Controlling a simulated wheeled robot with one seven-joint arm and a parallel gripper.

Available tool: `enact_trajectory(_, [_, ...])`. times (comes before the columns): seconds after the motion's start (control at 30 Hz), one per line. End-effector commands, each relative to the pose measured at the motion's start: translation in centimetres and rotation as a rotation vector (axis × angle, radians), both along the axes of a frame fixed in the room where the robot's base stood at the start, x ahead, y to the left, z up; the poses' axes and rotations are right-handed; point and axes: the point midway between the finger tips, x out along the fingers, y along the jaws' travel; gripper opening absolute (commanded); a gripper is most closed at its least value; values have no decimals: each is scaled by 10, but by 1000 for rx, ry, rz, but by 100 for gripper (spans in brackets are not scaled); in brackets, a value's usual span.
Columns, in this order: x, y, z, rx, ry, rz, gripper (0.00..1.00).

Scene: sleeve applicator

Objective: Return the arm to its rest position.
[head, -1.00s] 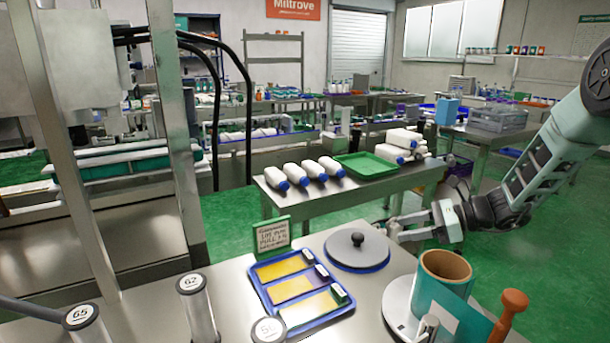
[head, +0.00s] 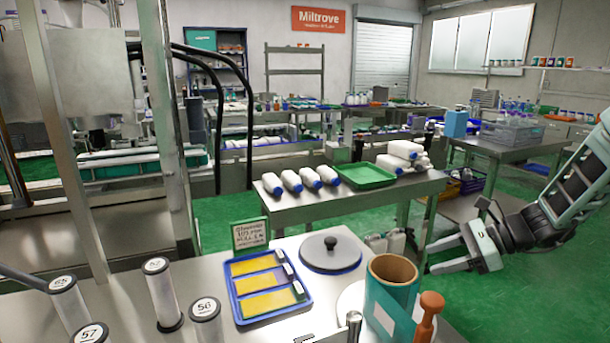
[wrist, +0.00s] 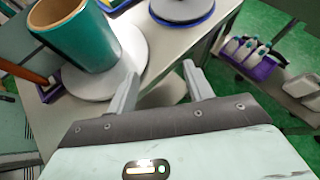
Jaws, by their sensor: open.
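My gripper (head: 432,258) is at the right in the head view, beside the right edge of the steel work table (head: 215,275). In the wrist view its two fingers (wrist: 160,88) are spread apart with nothing between them. A teal roll with a brown core (head: 393,283) stands on a white round plate near the table's right side, left of my gripper. It also shows at the upper left of the wrist view (wrist: 85,38). My gripper looks clear of the roll.
A blue tray with yellow cards (head: 240,315), a round grey lid with a knob (head: 330,262), an orange-handled tool (head: 428,312) and several numbered cylinders (head: 160,290) are on the table. A back table holds white bottles and a green tray (head: 363,176). Green floor is open at right.

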Motion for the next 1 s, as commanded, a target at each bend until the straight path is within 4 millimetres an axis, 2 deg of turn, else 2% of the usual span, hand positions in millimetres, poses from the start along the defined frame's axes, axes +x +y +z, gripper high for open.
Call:
enact_trajectory(0.17, [-33, 10, -2, -152, -44, 147, 51])
enact_trajectory(0.33, [-74, 12, -4, -353, -122, 353, 51])
enact_trajectory(0.47, [-112, 5, -3, -551, -224, 578, 51])
enact_trajectory(0.6, [-150, -10, 2, -789, -393, 882, 51])
enact_trajectory(0.8, [-179, -26, 15, -1024, -622, 1234, 51])
enact_trajectory(0.97, [-191, -31, 26, -1155, -799, 1467, 51])
enact_trajectory(1.0, [-194, -27, 30, -1171, -839, 1520, 51])
